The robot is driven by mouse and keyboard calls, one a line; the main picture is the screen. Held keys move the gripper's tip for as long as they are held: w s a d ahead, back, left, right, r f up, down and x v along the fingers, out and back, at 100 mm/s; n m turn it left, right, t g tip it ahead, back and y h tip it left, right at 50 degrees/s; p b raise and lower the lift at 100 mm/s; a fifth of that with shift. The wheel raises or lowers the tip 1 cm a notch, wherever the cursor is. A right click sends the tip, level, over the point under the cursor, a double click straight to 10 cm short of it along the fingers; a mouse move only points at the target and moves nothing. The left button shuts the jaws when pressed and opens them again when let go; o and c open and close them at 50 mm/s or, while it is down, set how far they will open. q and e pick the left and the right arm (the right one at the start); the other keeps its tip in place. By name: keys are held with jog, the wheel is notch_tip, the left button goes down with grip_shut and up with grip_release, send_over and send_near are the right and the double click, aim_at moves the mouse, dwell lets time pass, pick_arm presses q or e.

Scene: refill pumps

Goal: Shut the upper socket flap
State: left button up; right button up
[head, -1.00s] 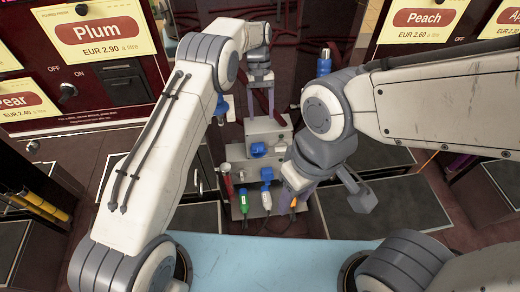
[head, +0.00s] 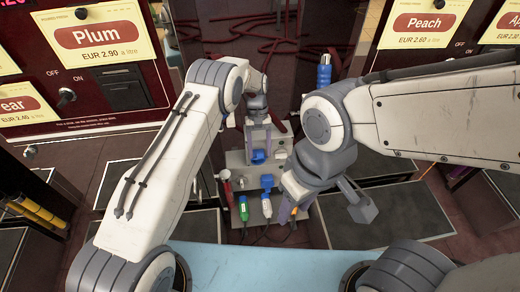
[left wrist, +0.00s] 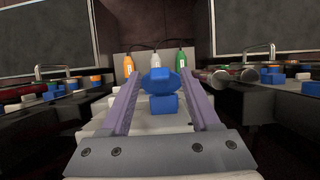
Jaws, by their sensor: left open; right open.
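A grey socket panel (head: 236,160) stands on the floor in the middle of the head view. Its upper blue socket flap (head: 258,155) is just beyond my left gripper (head: 260,146), which is open and points down at it. In the left wrist view the rounded blue flap (left wrist: 158,80) and a blue block (left wrist: 163,105) show between the spread purple fingers of my left gripper (left wrist: 157,88). I cannot tell if they touch or how far the flap stands open.
A lower blue socket (head: 267,182) sits below, with a green plug (head: 243,208), a white plug (head: 267,206) and an orange plug (head: 293,213). A red-handled part (head: 226,180) is at the panel's left. A blue-topped post (head: 324,75) stands behind.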

pick_arm(q)
grip_shut()
dwell(1.4)
